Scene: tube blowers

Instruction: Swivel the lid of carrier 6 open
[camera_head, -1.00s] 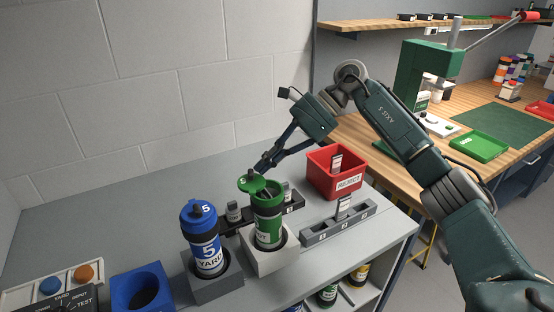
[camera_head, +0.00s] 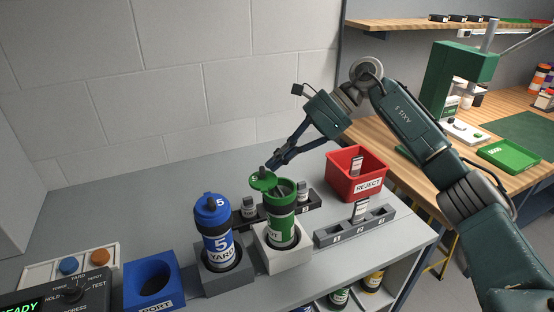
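The green carrier (camera_head: 281,226), which I take for carrier 6, stands upright in a white block (camera_head: 290,259). Its green lid (camera_head: 263,180) is swung aside to the left and back, and the dark mouth of the carrier shows beside it. The number on the lid is too small to read surely. My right gripper (camera_head: 272,165) reaches in from the right. Its fingers come together at the tips, which are at the lid's back edge; I cannot tell if they touch it. It holds nothing that I can see. My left gripper is not in view.
A blue carrier (camera_head: 215,224) marked 5 stands capped in a grey block close left. A dark rack (camera_head: 238,222) with small vials is behind. A grey slotted rack (camera_head: 330,238) and red REJECT bin (camera_head: 341,180) are right. A blue holder (camera_head: 135,292) and control box (camera_head: 94,285) are front left.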

